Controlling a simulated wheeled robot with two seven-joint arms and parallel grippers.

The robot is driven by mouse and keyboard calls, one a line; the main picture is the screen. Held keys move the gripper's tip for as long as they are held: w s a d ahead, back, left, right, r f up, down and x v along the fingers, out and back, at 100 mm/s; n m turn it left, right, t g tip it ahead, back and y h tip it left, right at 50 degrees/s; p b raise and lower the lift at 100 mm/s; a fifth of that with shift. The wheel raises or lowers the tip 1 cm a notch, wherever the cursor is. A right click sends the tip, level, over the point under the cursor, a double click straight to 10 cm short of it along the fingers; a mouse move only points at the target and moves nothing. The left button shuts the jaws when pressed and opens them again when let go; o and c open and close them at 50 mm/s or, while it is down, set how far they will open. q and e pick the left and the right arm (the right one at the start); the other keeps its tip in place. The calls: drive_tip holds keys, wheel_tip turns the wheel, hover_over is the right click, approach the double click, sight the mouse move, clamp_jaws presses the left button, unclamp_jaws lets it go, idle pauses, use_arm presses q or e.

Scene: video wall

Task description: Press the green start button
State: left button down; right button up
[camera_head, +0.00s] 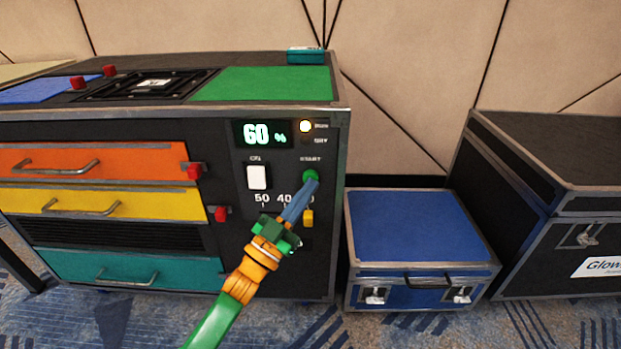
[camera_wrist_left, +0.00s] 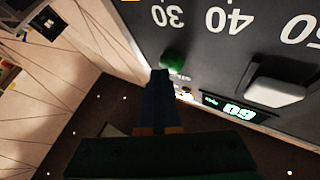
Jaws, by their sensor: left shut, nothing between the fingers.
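The green start button (camera_head: 310,176) is on the black front panel of the cabinet, under the START label. It also shows in the left wrist view (camera_wrist_left: 172,60), just beyond the fingertips. My left gripper (camera_head: 311,187) is shut and empty, with its blue fingers pointing at the button. In the left wrist view its fingertips (camera_wrist_left: 160,76) are at the button's edge; I cannot tell whether they touch it. My right gripper is not in view.
A white switch (camera_head: 257,177) sits left of the button, a yellow slider knob (camera_head: 308,217) below. A blue case (camera_head: 415,225) stands to the right.

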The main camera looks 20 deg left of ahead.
use_arm(q)
drive_tip(key=shift+s+d+p, duration=0.2)
drive_tip(key=shift+s+p, duration=0.15)
drive_tip(key=shift+s, duration=0.3)
drive_tip(key=s+p, duration=0.1)
drive_tip(key=s, duration=0.1)
drive_tip(key=s+d+p, duration=0.1)
drive_tip(key=s+p, duration=0.1)
drive_tip(key=shift+s+d, duration=0.2)
drive_tip(key=shift+s, duration=0.2)
idle(0.3)
